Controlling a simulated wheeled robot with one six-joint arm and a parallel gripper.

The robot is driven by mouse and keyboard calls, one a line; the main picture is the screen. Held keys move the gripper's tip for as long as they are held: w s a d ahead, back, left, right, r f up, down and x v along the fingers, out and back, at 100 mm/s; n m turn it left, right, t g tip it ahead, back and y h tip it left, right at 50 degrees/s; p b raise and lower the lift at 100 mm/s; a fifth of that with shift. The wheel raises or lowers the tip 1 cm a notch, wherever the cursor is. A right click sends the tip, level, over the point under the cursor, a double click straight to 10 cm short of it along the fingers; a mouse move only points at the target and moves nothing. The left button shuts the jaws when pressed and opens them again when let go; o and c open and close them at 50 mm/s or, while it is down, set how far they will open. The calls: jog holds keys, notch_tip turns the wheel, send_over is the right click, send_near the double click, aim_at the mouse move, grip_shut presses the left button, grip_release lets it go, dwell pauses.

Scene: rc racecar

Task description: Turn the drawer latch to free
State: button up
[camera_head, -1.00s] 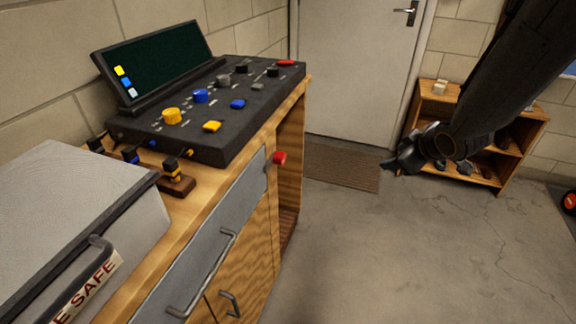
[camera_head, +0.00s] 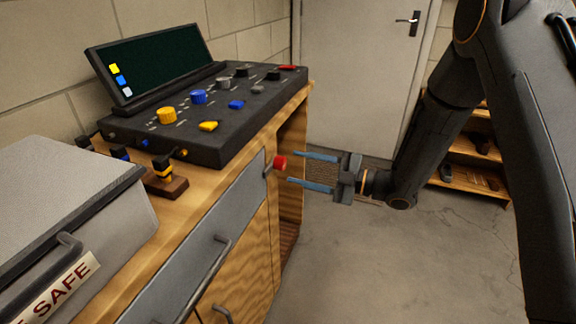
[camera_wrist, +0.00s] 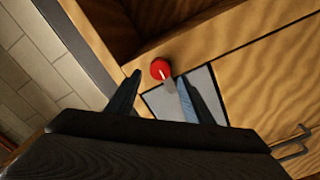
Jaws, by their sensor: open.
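The drawer latch is a red knob (camera_head: 280,162) at the right end of the grey drawer front (camera_head: 225,211), just under the wooden counter edge. In the wrist view the red latch knob (camera_wrist: 160,69) shows with a pale line on its face and a small grey piece beside it. My gripper (camera_head: 304,168) is open, its two blue-grey fingers pointing left toward the latch. In the wrist view my gripper (camera_wrist: 158,88) has one finger on each side of the knob's direction. I cannot tell whether the fingertips reach around the knob; no contact shows.
A black control panel (camera_head: 205,125) with coloured knobs stands on the counter. A grey safe box (camera_head: 60,200) is at the left. The drawer handle (camera_head: 205,280) sticks out below. A white door (camera_head: 350,70) and a wooden shelf (camera_head: 470,160) are behind. The floor at right is open.

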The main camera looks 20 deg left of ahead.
aim_at(284, 164)
jog(key=shift+w+a, duration=0.2)
jog(key=shift+a, duration=1.85)
jog(key=shift+c, duration=0.4)
jog(key=c, duration=1)
jog(key=shift+o, duration=0.2)
